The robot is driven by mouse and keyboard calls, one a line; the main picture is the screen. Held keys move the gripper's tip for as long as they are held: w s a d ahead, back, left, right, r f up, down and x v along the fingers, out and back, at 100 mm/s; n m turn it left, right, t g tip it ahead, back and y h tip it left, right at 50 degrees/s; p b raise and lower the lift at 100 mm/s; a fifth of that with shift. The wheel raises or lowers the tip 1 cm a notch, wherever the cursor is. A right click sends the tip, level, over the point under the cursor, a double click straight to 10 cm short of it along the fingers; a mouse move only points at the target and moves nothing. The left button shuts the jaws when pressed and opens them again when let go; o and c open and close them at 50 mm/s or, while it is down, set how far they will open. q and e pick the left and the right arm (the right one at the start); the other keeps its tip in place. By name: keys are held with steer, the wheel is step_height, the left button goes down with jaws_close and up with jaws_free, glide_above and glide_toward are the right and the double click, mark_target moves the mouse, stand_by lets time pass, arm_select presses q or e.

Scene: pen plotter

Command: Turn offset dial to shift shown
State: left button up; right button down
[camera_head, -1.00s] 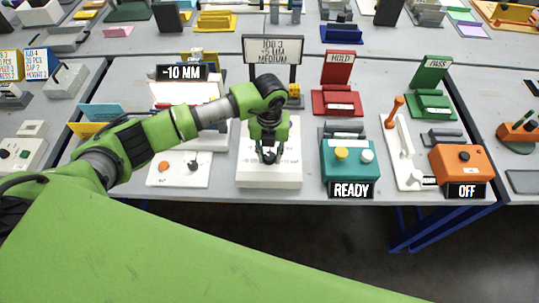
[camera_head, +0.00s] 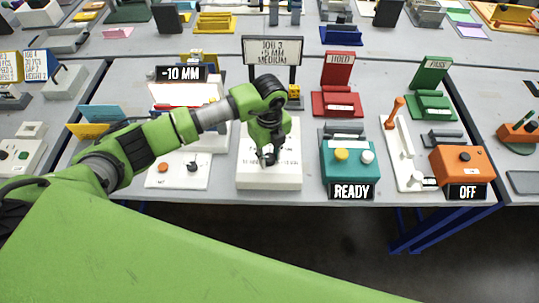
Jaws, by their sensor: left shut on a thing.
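The white block of the offset dial (camera_head: 271,180) stands near the front edge of the table, with small dark markings on its top. My left gripper (camera_head: 267,160) points down over the block's top and is shut on the dial's knob, which the fingers mostly hide. The dial's pointer cannot be made out. The job sign (camera_head: 271,50) behind reads JOB 3, +5 MM, MEDIUM. The black display (camera_head: 182,73) to the left reads -10 MM. My right gripper is not in view.
To the right stand a teal box (camera_head: 348,172) labelled READY, a white base with an orange lever (camera_head: 397,112), and an orange box (camera_head: 461,170) labelled OFF. A white panel with an orange and a black knob (camera_head: 177,179) lies left. Red and green stands are behind.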

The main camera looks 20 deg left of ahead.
mark_target(269, 157)
arm_select(q)
steer(key=shift+w+r, duration=0.15)
steer(key=o, duration=0.9)
steer(key=shift+o, duration=0.9)
step_height(269, 157, up, 12)
